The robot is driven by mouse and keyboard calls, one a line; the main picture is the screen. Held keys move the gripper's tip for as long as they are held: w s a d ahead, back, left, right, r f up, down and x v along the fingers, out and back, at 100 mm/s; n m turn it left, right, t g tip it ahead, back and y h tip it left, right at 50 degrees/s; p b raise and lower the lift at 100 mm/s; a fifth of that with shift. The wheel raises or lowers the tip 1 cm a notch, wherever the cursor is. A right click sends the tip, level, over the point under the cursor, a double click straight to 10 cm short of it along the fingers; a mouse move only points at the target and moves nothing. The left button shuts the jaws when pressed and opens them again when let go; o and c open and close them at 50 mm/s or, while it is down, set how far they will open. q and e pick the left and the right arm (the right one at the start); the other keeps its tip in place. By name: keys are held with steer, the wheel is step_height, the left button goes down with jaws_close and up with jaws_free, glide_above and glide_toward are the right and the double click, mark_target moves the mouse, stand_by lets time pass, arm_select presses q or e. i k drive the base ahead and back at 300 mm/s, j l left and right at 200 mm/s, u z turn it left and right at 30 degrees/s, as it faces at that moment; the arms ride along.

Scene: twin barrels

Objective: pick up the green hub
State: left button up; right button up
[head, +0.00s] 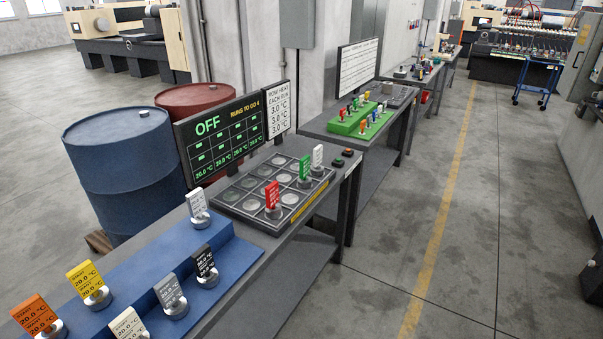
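The hub with the green tag (305,169) stands upright on the dark grey plate (236,207) with round pads, near its right side. Its grey metal base is partly hidden by the plate's other items and small in view. A hub with a red tag (272,195) stands in front of it to the left, and one with a white tag (317,157) stands just behind it to the right. Neither of my grippers is in view.
A blue stepped rack (150,283) with several tagged hubs fills the near bench. A display reading OFF (218,134) stands behind the plate. Blue (122,172) and red (195,98) barrels stand behind the bench. The aisle floor (400,240) is clear.

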mark_target(303, 182)
steer(key=i+l+u, duration=0.1)
steer(key=u, duration=0.25)
steer(key=l+u, duration=0.1)
steer(key=u, duration=0.3)
steer(key=i+l+u, duration=0.1)
steer(key=u, duration=0.25)
steer(key=i+l+u, duration=0.1)
steer(key=l+u, duration=0.2)
steer(key=l, duration=0.25)
steer(key=l+u, duration=0.3)
steer(key=l, duration=0.2)
steer(key=l+u, duration=0.2)
steer(key=l, duration=1.85)
